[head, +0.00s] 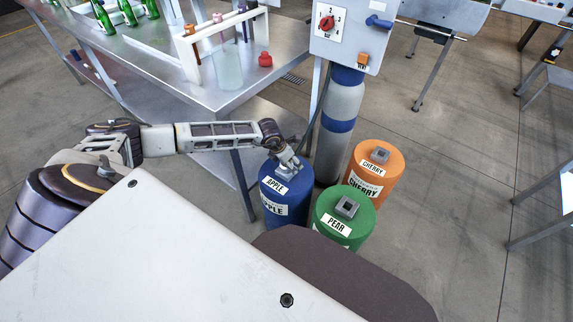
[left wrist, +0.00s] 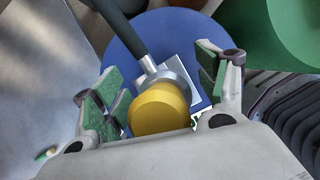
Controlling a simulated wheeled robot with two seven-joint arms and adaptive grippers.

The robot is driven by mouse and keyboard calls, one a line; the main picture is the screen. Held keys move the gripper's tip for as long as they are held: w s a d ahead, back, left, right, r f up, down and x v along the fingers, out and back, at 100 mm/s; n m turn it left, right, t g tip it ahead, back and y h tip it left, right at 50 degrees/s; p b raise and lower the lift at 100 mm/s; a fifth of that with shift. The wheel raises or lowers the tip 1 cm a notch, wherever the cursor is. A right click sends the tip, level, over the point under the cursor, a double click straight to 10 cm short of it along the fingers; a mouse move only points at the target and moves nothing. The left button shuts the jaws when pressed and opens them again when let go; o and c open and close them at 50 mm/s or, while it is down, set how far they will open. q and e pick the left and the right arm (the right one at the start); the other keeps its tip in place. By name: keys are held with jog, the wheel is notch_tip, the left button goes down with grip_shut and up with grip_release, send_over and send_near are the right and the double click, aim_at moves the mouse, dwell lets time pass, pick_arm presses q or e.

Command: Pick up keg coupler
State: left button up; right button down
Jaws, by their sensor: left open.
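The keg coupler (left wrist: 160,108) has a yellow round cap, a metal collar and a dark hose running off to the upper left in the left wrist view. It sits on top of the blue APPLE keg (head: 284,207). My left gripper (head: 289,164) is over that keg in the head view and hides most of the coupler there. In the left wrist view, the open green-padded fingers of my left gripper (left wrist: 158,72) stand on either side of the coupler, with gaps visible. My right gripper is not in view.
A green PEAR keg (head: 327,209) and an orange CHERRY keg (head: 391,176) stand close by on the right. A grey cylinder (head: 344,103) stands behind, under a control box with a red dial (head: 327,24). A metal table (head: 165,75) holds bottles and a rack.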

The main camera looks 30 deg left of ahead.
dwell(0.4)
pick_arm(q)
jog(key=c, duration=1.4)
